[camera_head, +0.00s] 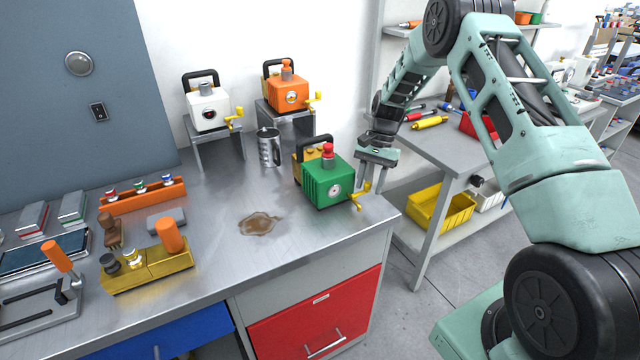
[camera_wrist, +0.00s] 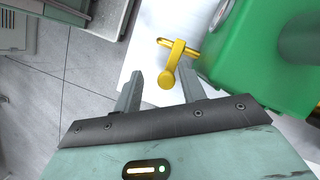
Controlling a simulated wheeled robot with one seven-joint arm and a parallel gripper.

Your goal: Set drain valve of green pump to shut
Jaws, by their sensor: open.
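The green pump (camera_head: 327,182) stands near the right front corner of the steel bench, with a red knob on top and a round gauge on its front. Its yellow drain valve (camera_head: 359,199) sticks out at the lower right side. In the wrist view the valve handle (camera_wrist: 171,76) lies just beyond and between my fingertips, beside the green pump body (camera_wrist: 262,62). My gripper (camera_head: 375,184) is open and points down, close to the valve. It also shows in the wrist view (camera_wrist: 162,84), with nothing visibly held.
A white pump (camera_head: 207,112) and an orange pump (camera_head: 288,95) stand on metal risers behind. A steel mug (camera_head: 268,148) and a brown puddle (camera_head: 259,224) are left of the green pump. The bench edge drops to floor at right; a yellow bin (camera_head: 440,207) sits on a low shelf beyond.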

